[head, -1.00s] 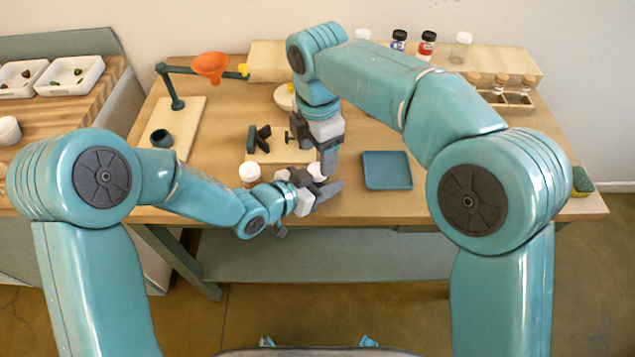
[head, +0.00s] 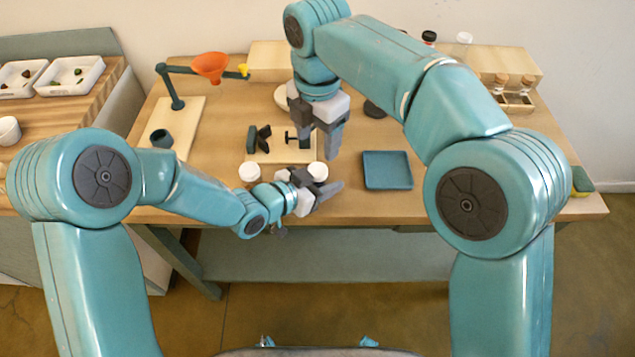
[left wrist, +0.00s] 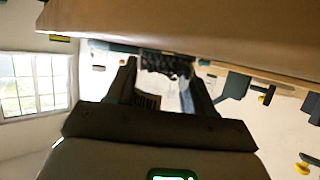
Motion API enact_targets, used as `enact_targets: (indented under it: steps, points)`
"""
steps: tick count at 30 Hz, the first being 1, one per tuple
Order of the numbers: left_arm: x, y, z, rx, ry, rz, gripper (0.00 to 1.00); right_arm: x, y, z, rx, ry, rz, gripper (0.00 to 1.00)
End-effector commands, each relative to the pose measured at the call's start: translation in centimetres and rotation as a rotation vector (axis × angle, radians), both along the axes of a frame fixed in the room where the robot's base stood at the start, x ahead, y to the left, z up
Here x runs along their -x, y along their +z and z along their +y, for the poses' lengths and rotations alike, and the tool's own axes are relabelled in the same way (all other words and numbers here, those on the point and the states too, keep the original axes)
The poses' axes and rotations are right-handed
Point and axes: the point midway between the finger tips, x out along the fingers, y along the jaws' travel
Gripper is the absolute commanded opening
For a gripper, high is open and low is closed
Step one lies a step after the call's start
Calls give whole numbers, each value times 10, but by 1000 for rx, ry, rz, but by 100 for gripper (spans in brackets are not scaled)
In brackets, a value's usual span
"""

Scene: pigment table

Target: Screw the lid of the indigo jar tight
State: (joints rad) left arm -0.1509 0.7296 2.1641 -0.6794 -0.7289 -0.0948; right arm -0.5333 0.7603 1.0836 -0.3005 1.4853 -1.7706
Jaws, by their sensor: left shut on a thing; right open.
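A jar with a white lid (head: 318,171) stands at the front of the table, between the fingers of my left gripper (head: 322,191). In the left wrist view the jar (left wrist: 165,68) shows dark blue-black contents and a pale label, with the shut fingers on either side of it. The label cannot be read clearly. The lid sits on the jar; how tight it is cannot be told. My right gripper (head: 319,149) is open and empty, above and behind the lid, apart from it. A second white-lidded jar (head: 249,172) stands to the left.
A wooden board with a dark clamp (head: 260,138) lies behind the jars. A blue-grey tray (head: 387,170) is to the right. An orange funnel (head: 210,66) on a stand is at the back left.

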Motion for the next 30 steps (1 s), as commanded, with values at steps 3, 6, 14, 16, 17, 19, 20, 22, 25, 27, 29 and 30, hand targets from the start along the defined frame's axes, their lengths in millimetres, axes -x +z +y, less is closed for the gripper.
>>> enact_targets:
  steps: [3,6,14,16,17,19,20,22,25,27,29,30]
  points:
    - [0,0,0,-1,0,1,0,0,-9,0,1,-1,1,63]
    - [0,0,0,-1,0,1,0,1,-24,-1,3,-1,3,63]
    - [0,0,0,-1,0,1,0,0,-64,-1,2,-2,2,63]
    - [0,0,0,-1,0,1,0,0,-71,0,2,-2,2,63]
    - [0,0,0,-1,0,1,0,0,-74,0,1,-2,1,63]
    - [0,0,0,-1,0,1,0,0,-77,0,1,-2,1,63]
    - [0,0,0,-1,0,1,0,0,-78,0,1,-2,1,63]
    - [0,0,0,-1,0,1,0,0,-80,0,1,-2,1,63]
    - [0,0,0,-1,0,1,0,0,-80,0,0,-2,0,63]
    - [0,0,0,-1,0,1,0,0,-80,0,0,-2,0,63]
    - [0,0,0,-1,0,1,0,0,-80,0,0,-2,0,60]
    - [0,0,0,-1,0,1,0,0,-80,0,0,-2,0,47]
